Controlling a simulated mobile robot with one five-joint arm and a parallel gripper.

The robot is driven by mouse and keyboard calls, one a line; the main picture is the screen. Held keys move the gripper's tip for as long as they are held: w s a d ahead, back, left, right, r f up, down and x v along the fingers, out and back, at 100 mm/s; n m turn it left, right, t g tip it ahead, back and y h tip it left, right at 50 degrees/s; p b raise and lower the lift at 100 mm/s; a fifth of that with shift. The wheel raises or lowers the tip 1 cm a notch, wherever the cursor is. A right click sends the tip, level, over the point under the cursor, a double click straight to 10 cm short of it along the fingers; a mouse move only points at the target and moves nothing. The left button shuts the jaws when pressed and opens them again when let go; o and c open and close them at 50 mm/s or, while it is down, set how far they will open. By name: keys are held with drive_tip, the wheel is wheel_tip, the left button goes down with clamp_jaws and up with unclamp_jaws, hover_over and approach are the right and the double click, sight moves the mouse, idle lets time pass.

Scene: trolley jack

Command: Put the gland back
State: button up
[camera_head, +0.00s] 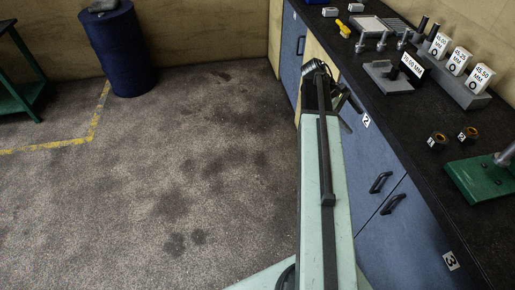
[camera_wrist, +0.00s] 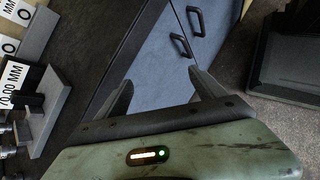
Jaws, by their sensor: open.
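Two small dark pieces with brass-coloured rings lie on the black bench top in the head view, the left one (camera_head: 437,140) tagged 1 and the right one (camera_head: 468,133) tagged 2. I cannot tell for sure which is the gland. A green block (camera_head: 482,178) with a metal rod (camera_head: 506,154) stands at the bench's right, cut off by the frame. My gripper (camera_wrist: 161,76) is open and empty in the wrist view, with blue cabinet doors beyond its fingers. In the head view my gripper (camera_head: 347,100) is beside the bench's front edge, apart from the ringed pieces.
On the bench (camera_head: 420,185), a grey stand (camera_head: 388,77) carries a 70.00 MM label, and a block (camera_head: 458,88) holds several labelled gauges. Yellow tool (camera_head: 343,29) lies farther back. Cabinet handles (camera_head: 380,182) project below. A blue drum (camera_head: 120,50) stands far left; the floor between is clear.

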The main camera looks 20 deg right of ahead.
drive_tip(key=w+a+f+m+t+y, duration=0.1)
drive_tip(key=w+a+f+t+y, duration=0.1)
drive_tip(key=a, duration=1.3)
drive_tip(key=w+a+f+m+t+y, duration=0.2)
drive_tip(key=w+a+f, duration=0.1)
drive_tip(key=a, duration=1.3)
drive_tip(key=w+a+f+m+t+y, duration=0.1)
drive_tip(key=w+a+f+t+y, duration=0.1)
drive_tip(key=a, duration=1.3)
drive_tip(key=shift+w+a+f+m+t+y, duration=0.2)
drive_tip(key=shift+w+a+m+t+y, duration=0.15)
drive_tip(key=shift+w, duration=0.45)
